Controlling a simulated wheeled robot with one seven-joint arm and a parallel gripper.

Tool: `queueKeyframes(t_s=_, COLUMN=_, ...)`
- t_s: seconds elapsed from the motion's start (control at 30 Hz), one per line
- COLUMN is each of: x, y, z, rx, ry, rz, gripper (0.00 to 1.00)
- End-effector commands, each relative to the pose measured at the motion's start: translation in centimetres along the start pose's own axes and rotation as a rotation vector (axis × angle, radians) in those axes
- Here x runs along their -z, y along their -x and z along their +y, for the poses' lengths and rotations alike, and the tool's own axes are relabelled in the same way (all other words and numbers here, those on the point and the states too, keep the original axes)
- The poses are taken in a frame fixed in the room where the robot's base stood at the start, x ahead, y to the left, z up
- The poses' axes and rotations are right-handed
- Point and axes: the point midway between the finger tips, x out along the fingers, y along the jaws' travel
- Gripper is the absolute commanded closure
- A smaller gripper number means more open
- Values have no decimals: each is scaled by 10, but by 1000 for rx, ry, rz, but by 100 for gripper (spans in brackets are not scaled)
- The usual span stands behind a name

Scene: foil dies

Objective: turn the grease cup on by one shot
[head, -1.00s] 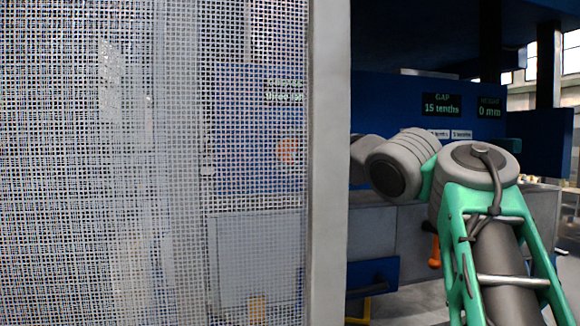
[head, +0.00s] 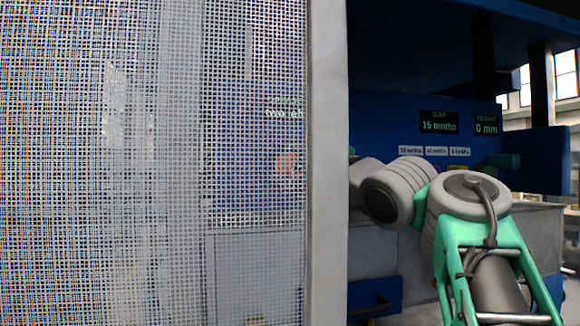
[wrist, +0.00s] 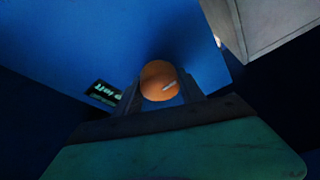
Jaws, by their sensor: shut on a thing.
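The grease cup (wrist: 158,76) shows as a round orange cap with a small pale mark, in the middle of the wrist view, against a blue panel. My gripper (wrist: 160,88) has one dark finger on each side of the cap and is shut on it. In the head view an orange patch, the grease cup (head: 290,165), shows blurred behind the mesh. My gripper cannot be made out there; the arm passes behind the grey post. A small counter display (wrist: 103,93) beside the cup has upside-down green lettering ending in "left".
A mesh guard (head: 100,200) and its grey post (head: 328,160) fill the left of the head view, in front of the blue panel. At right, the gap display (head: 439,122) reads 15 tenths and the height display (head: 486,125) 0 mm. A grey block (wrist: 270,25) stands at the wrist view's upper right.

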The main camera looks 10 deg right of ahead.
Motion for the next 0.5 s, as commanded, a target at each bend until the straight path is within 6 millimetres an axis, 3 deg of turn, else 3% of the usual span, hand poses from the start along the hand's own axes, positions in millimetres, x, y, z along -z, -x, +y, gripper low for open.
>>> queueKeyframes(t_s=0.03, x=-2, y=-1, z=-3, rx=6, ry=-3, rz=-2, gripper=94)
queueKeyframes(t_s=0.07, x=-2, y=-1, z=-3, rx=6, ry=-3, rz=-2, gripper=53)
queueKeyframes(t_s=0.3, x=-1, y=0, z=-1, rx=3, ry=-1, rz=-2, gripper=33)
queueKeyframes(t_s=0.5, x=-1, y=0, z=-1, rx=2, ry=0, rz=-1, gripper=32)
